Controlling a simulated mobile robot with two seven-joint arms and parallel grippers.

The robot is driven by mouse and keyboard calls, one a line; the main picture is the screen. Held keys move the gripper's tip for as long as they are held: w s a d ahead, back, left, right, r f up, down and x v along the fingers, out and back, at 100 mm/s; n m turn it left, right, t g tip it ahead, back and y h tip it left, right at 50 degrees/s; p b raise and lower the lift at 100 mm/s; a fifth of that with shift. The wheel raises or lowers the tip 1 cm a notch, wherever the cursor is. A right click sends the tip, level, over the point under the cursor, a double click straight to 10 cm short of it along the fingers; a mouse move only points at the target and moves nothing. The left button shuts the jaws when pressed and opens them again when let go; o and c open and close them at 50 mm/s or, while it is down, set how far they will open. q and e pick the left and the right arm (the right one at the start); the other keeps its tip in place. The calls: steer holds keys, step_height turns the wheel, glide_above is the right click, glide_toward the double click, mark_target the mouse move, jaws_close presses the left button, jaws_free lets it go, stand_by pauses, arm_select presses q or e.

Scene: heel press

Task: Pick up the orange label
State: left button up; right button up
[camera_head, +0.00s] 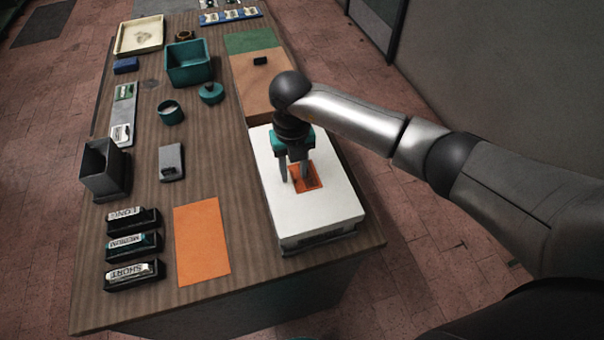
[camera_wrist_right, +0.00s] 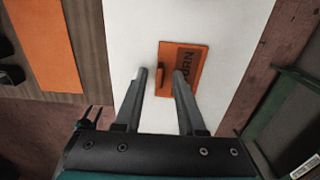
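The orange label (camera_head: 309,180) lies flat on top of a white box (camera_head: 335,208) near the right front of the table. In the right wrist view the label (camera_wrist_right: 197,62) shows dark lettering, partly hidden, and a small orange raised strip or handle (camera_wrist_right: 161,84) at its left. My right gripper (camera_head: 291,178) points down over the label from above. In the right wrist view its two fingers (camera_wrist_right: 160,72) are apart, on either side of the raised strip, with nothing clamped between them. Whether the fingertips touch the label is unclear. My left gripper is not in view.
A plain orange sheet (camera_head: 202,241) lies left of the white box. Black label holders (camera_head: 133,246), a grey bin (camera_head: 105,168), a grey block (camera_head: 171,162) and teal containers (camera_head: 188,63) stand further left and back. Bare wood lies between the sheet and the box.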

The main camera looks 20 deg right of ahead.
mark_target(294, 173)
jaws_close()
steer(key=shift+r, duration=0.15)
step_height(294, 173, up, 23)
steer(key=p, duration=0.1)
stand_by(0.9)
